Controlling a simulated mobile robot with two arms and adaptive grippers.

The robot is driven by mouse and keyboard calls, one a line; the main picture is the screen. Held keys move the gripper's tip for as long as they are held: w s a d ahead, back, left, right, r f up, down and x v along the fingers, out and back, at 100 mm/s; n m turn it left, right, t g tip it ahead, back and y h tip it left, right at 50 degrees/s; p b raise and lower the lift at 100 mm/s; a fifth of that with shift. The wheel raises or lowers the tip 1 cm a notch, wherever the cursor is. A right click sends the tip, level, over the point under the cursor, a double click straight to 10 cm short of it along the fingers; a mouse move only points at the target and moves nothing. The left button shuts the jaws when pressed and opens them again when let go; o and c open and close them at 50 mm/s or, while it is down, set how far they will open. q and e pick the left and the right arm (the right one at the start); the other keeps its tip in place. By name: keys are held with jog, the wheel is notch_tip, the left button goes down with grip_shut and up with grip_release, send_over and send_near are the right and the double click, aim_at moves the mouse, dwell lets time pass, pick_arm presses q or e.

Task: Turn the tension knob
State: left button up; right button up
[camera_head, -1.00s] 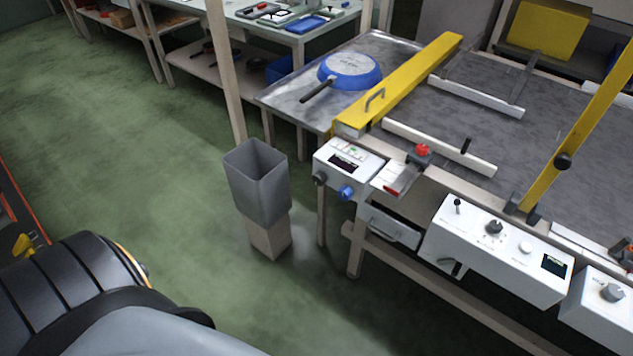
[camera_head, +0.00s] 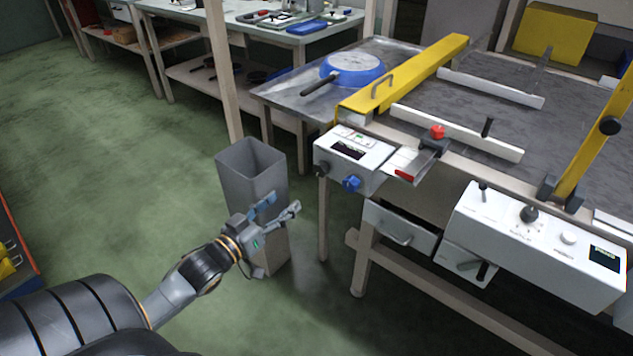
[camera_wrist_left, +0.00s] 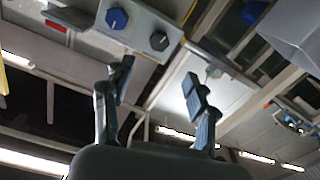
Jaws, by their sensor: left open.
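Several knobs show and I cannot read which one is labelled tension. A blue knob (camera_head: 351,184) and a black knob (camera_head: 321,170) are on the front of a small white control box (camera_head: 350,148). A grey dial (camera_head: 528,213) is on the larger white panel (camera_head: 490,235) to the right. My left gripper (camera_head: 279,206) is open and empty, in front of the grey bin, left of and below the small box. In the left wrist view the blue knob (camera_wrist_left: 117,19) and black knob (camera_wrist_left: 158,41) lie beyond the open fingers (camera_wrist_left: 158,75), apart from them.
The tall grey bin (camera_head: 248,175) stands close behind my left gripper. A yellow guard bar (camera_head: 410,75) and a blue pan (camera_head: 352,68) are on the conveyor bench. A drawer (camera_head: 400,230) hangs below. Green floor at left is clear.

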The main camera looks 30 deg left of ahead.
aim_at(318, 172)
pick_arm(q)
jog(key=w, duration=0.4)
jog(key=w+b, duration=0.1)
jog(key=w, duration=0.7)
jog(key=shift+w+d+r+b, duration=0.1)
jog(key=shift+w+d+b, duration=0.05)
jog(key=shift+d+b, duration=0.2)
jog(key=shift+w, duration=0.7)
pick_arm(e)
notch_tip(318, 172, up, 6)
jog(key=w, duration=0.2)
jog(key=shift+w+a, duration=0.15)
jog(key=shift+w, duration=0.1)
pick_arm(q)
jog(key=shift+c, duration=0.2)
jog(key=c, duration=1.1)
